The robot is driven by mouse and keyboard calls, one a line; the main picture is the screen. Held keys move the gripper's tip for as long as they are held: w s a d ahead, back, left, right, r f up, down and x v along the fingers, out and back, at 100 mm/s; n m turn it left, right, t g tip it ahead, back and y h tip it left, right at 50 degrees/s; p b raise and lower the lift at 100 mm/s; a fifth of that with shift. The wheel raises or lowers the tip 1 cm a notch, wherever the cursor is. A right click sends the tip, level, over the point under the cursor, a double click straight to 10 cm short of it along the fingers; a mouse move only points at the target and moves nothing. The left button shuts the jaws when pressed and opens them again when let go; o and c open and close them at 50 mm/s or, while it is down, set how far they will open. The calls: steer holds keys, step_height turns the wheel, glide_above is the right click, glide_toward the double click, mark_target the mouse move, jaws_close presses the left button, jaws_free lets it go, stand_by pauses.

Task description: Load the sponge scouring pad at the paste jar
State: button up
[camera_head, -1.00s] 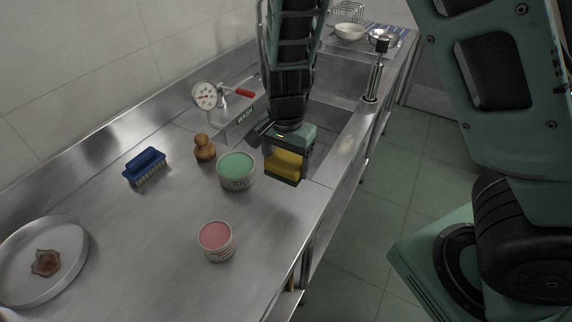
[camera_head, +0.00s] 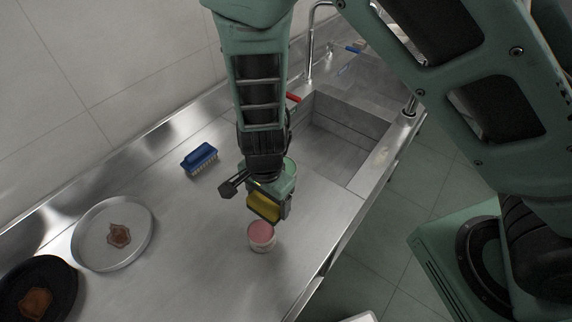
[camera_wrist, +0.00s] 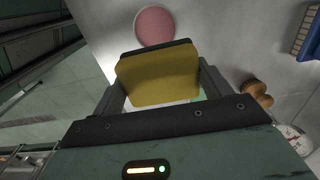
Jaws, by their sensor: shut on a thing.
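My gripper (camera_head: 266,203) is shut on the yellow sponge scouring pad (camera_head: 263,207) and holds it above the counter. In the wrist view the sponge (camera_wrist: 160,78) sits between the fingers, with a dark layer along its far edge. The pink paste (camera_wrist: 155,26) also shows just beyond the sponge in the wrist view. A jar of green paste (camera_head: 291,168) is mostly hidden behind my gripper.
A blue brush (camera_head: 199,158) lies on the counter at the back left. A round tray (camera_head: 91,250) with a brown patch and a dark pan (camera_head: 62,285) are at the left. A sink (camera_head: 345,135) is at the back right. A wooden-handled brush (camera_wrist: 257,91) shows in the wrist view.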

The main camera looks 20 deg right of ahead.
mark_target(261, 231)
steer(key=shift+s+a+r+p, duration=0.2)
steer(key=shift+s+a+p, duration=0.2)
steer(key=shift+a, duration=0.15)
steer(key=shift+s+a+r+p, duration=0.2)
steer(key=shift+s+a+p, duration=0.15)
steer(key=shift+a, duration=0.2)
steer(key=f+b, duration=0.6)
steer(key=shift+s+a+f, duration=0.2)
steer(key=shift+a, duration=0.15)
steer(key=shift+f+b, duration=0.35)
steer(key=shift+f, duration=0.2)
stand_by(1.2)
step_height(261, 231, up, 7)
steer(key=p, duration=0.7)
steer(key=shift+s, duration=0.1)
stand_by(0.9)
